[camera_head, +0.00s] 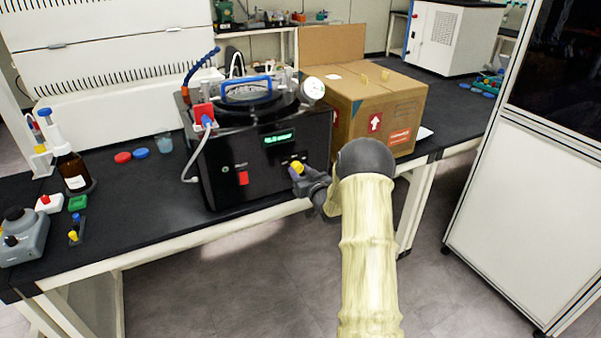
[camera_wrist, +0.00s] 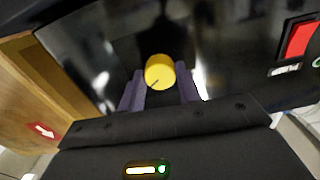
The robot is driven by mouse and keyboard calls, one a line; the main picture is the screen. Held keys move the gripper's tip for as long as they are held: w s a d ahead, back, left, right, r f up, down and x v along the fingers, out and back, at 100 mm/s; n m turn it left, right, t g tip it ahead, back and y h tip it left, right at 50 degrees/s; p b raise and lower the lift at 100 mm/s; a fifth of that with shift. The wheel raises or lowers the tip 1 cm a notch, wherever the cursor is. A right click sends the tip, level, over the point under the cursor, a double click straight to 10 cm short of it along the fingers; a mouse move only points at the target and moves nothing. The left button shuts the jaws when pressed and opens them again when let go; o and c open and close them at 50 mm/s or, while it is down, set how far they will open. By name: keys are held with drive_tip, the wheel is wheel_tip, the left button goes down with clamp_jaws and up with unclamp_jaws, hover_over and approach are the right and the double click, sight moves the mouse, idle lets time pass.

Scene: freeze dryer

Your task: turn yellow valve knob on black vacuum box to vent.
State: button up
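The black vacuum box (camera_head: 225,165) stands on the dark bench with a lit green display and a red switch on its front. The yellow valve knob (camera_head: 297,167) is at the lower right of that front. My gripper (camera_head: 305,175) is at the box front by the knob. In the wrist view my gripper (camera_wrist: 160,88) has its two purple-grey fingers apart, one on each side of the knob. I cannot tell whether they touch it.
A cardboard box (camera_head: 365,110) stands right of the vacuum box. A blue-handled lid (camera_head: 247,90), a gauge (camera_head: 312,89) and tubing are on top. A brown bottle (camera_head: 72,170) and small lab items stand at the left. A white cabinet (camera_head: 520,200) is at the right.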

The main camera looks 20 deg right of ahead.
drive_tip(key=shift+f+n+b, duration=0.1)
drive_tip(key=shift+n+b, duration=0.3)
drive_tip(key=shift+b, duration=0.1)
drive_tip(key=shift+f+n+b, duration=0.1)
drive_tip(key=shift+n+b, duration=0.4)
drive_tip(key=shift+b, duration=0.2)
drive_tip(key=n+b, duration=0.4)
drive_tip(key=b, duration=0.1)
drive_tip(key=shift+f, duration=0.15)
drive_tip(key=n+b, duration=0.3)
drive_tip(key=b, duration=0.1)
drive_tip(key=shift+a+n, duration=0.1)
drive_tip(key=shift+n, duration=0.2)
drive_tip(key=n+b, duration=0.4)
drive_tip(key=b, duration=0.2)
drive_tip(key=shift+n, duration=0.3)
drive_tip(key=n+b, duration=0.6)
drive_tip(key=b, duration=0.1)
drive_tip(key=n+b, duration=0.4)
drive_tip(key=shift+r, duration=0.2)
